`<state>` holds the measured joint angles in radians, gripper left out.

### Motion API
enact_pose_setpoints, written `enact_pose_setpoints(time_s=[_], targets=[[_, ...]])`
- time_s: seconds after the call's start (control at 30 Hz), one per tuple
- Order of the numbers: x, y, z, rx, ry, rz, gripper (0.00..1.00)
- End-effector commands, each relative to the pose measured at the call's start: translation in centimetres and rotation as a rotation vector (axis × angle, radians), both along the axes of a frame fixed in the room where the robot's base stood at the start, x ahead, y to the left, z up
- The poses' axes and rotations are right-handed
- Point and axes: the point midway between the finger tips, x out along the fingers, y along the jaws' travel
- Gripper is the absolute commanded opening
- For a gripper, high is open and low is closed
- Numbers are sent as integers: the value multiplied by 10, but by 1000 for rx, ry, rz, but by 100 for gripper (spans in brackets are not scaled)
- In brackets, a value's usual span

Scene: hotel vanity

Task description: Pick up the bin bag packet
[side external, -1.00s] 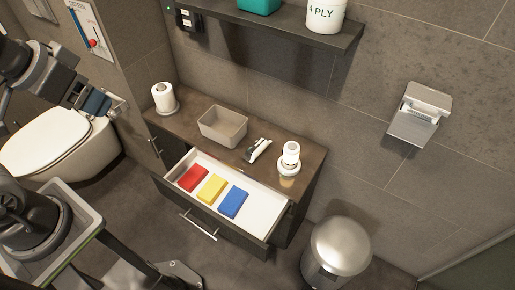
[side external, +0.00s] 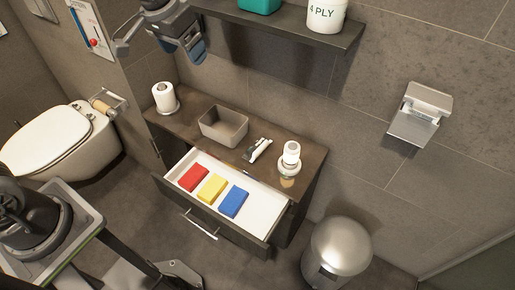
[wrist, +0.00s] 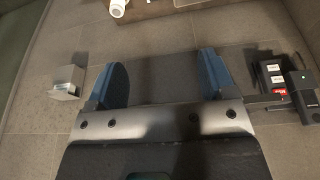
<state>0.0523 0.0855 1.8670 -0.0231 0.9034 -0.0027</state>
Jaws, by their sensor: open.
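Three small flat packets lie in the open white drawer (side external: 258,208): a red packet (side external: 193,178), a yellow packet (side external: 212,188) and a blue packet (side external: 234,203). No label is readable, so I cannot tell which is the bin bag packet. My gripper (side external: 194,48) is high above the vanity, left of the wall shelf, well away from the drawer. In the wrist view its two blue fingers (wrist: 165,80) are spread apart with nothing between them. The drawer is not visible in the wrist view.
On the vanity top (side external: 190,117) stand a toilet roll (side external: 164,97), an open grey bin (side external: 223,127), a black-and-white item (side external: 258,149) and a white jar (side external: 290,154). A dark shelf (side external: 285,28) juts out above. A steel pedal bin (side external: 338,248) stands right, a toilet (side external: 55,140) left.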

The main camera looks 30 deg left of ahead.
Motion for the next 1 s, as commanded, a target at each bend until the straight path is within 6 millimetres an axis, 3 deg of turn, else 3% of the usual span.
enact_pose_setpoints(time_s=[0.03, 0.2, 0.37, 0.5, 0.6, 0.73, 0.8, 1.0], targets=[[20, -4, -15, -1, 27, -4, 77], [76, -16, -67, -3, 90, -18, 77], [119, -28, -131, -4, 150, -28, 77], [145, -39, -196, -4, 202, -38, 77], [156, -45, -242, -3, 234, -43, 77], [161, -51, -288, -4, 265, -49, 77], [162, -53, -305, -3, 276, -51, 77], [162, -55, -330, -3, 288, -52, 77]])
